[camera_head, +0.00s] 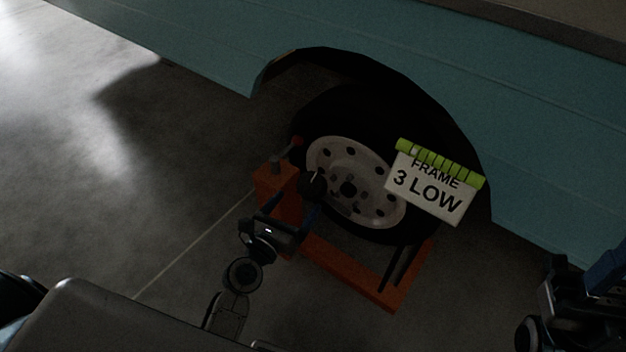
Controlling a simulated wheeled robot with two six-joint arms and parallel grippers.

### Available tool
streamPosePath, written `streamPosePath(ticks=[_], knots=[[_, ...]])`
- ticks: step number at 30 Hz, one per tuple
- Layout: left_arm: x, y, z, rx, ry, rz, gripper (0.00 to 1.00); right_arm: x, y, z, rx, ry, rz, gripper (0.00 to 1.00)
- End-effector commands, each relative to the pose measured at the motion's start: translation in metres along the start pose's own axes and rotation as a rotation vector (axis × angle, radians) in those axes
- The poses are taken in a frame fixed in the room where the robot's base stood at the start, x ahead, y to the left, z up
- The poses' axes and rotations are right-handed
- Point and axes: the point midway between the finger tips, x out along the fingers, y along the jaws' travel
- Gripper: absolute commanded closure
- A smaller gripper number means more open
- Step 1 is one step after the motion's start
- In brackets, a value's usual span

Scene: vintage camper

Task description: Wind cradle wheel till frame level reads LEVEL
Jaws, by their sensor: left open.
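The frame level sign (434,186) hangs by the tyre under a yellow-green strip and reads "FRAME 3 LOW". The orange cradle (347,272) sits on the floor around the bottom of the camper's wheel (348,182). A small dark round part (313,184), which looks like the cradle wheel, is at the cradle's left post. My left gripper (298,212) is open, close in front of that post and just below the dark round part. I cannot tell whether they touch. My right arm shows at the right edge; its jaw state is unclear.
The teal camper body (540,150) overhangs the cradle from above. The grey floor (150,170) to the left is clear. The light is dim.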

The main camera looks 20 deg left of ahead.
Motion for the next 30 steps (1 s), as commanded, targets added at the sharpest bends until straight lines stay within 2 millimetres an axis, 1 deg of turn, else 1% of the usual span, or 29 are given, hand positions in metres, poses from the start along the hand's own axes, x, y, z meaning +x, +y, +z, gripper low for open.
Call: streamPosePath(ticks=[1, 6, 12, 15, 18, 26, 27, 29, 30], knots=[[0.011, -0.001, 0.002, 0.001, -0.003, -0.001, 0.16, 0.001, 0.0, 0.0, 0.0, -0.003, -0.001, 0.64], [0.043, -0.001, 0.001, 0.002, -0.002, -0.002, 0.16, -0.001, 0.0, 0.001, 0.0, -0.003, -0.001, 0.64], [0.074, 0.0, 0.0, 0.003, -0.001, -0.001, 0.16, -0.001, 0.0, 0.001, 0.0, 0.001, 0.0, 0.64], [0.083, -0.001, 0.0, 0.003, 0.0, -0.001, 0.16, -0.001, 0.0, 0.0, -0.001, 0.004, 0.001, 0.64], [0.087, -0.001, 0.0, 0.003, 0.001, -0.001, 0.16, -0.001, 0.0, 0.0, -0.001, 0.005, 0.001, 0.64], [0.089, -0.001, 0.0, 0.004, 0.001, -0.001, 0.16, 0.0, 0.0, 0.0, -0.001, 0.006, 0.001, 0.64], [0.089, -0.001, 0.0, 0.004, 0.001, -0.001, 0.19, 0.0, 0.0, 0.0, -0.001, 0.006, 0.001, 0.64], [0.089, -0.001, 0.0, 0.004, 0.001, -0.001, 0.31, 0.0, 0.0, 0.0, -0.001, 0.006, 0.001, 0.64], [0.088, -0.001, 0.0, 0.004, 0.001, -0.001, 0.39, 0.0, 0.0, 0.0, -0.001, 0.006, 0.001, 0.64]])
